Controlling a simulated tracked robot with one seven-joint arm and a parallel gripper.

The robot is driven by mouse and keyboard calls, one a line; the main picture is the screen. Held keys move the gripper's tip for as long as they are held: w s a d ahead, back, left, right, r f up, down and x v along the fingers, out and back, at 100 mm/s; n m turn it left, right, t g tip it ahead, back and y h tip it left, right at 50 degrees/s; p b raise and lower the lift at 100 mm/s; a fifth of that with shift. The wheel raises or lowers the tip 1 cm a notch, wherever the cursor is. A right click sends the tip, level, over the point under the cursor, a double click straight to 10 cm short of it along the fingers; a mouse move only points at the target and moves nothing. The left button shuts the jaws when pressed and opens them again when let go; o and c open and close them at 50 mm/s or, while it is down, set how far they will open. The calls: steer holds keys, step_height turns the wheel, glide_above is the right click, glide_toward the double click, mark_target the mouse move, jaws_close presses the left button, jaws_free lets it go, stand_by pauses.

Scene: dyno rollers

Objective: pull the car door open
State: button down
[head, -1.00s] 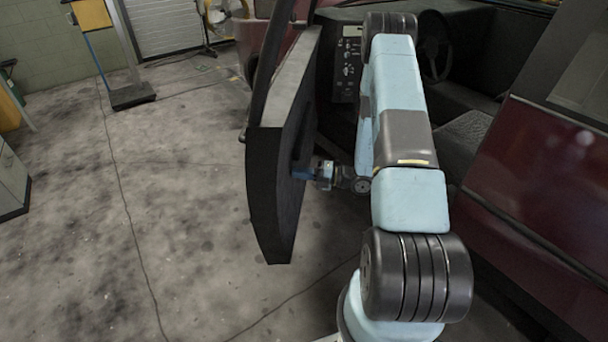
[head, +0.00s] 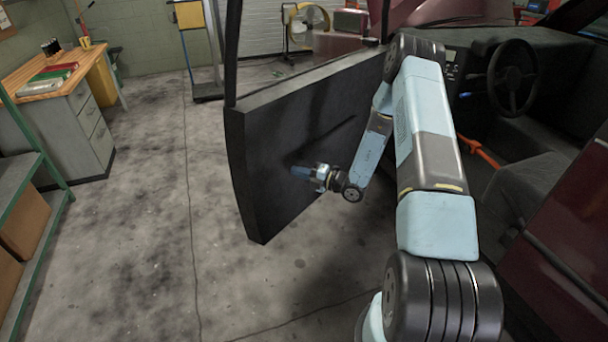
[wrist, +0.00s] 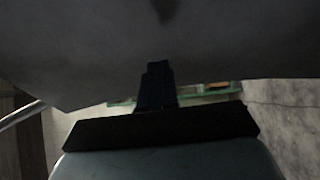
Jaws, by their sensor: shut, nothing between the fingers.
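The car door (head: 300,150) stands swung out from the car body, its dark inner side facing me, left of my arm in the head view. The doorway shows a wide gap with the steering wheel (head: 512,78) and seat (head: 540,180) inside. My gripper (head: 298,171) is shut and empty, at the inner face of the door; I cannot tell whether it touches. In the wrist view the gripper (wrist: 157,75) shows as a dark shape before the grey door panel (wrist: 90,50). The outer side of the door and its handle are hidden.
A workbench with drawers (head: 98,140) and a green-framed shelf (head: 50,185) with boxes stand at the left. A yellow stand (head: 188,16) and a fan (head: 306,22) are at the back. Concrete floor (head: 160,220) left of the door is clear.

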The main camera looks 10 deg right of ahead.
steer(key=s+d, duration=0.9)
steer(key=s, duration=0.2)
steer(key=s+a+r+n+g+h, duration=0.15)
steer(key=s+r+n+g, duration=0.25)
steer(key=r+n, duration=0.4)
steer(key=s+a+r+n+g+h, duration=0.1)
steer(key=s+a+r+n+g, duration=0.25)
steer(key=r+n, duration=0.45)
steer(key=s+a+r+n+g+h, duration=0.2)
steer(key=s+r+n+g, duration=0.2)
steer(key=r+n, duration=0.35)
steer(key=s+d+r+n+t+h, duration=0.3)
steer(key=s+r+n+h, duration=0.2)
steer(key=s+r+n, duration=0.4)
steer(key=s+d+r+n+t+h, duration=0.3)
steer(key=s+r+n+t+h, duration=0.1)
steer(key=s+r+n, duration=0.5)
steer(key=shift+d+r+n+h, duration=0.2)
steer(key=shift+r+n+h, duration=0.2)
steer(key=shift+n+h, duration=0.3)
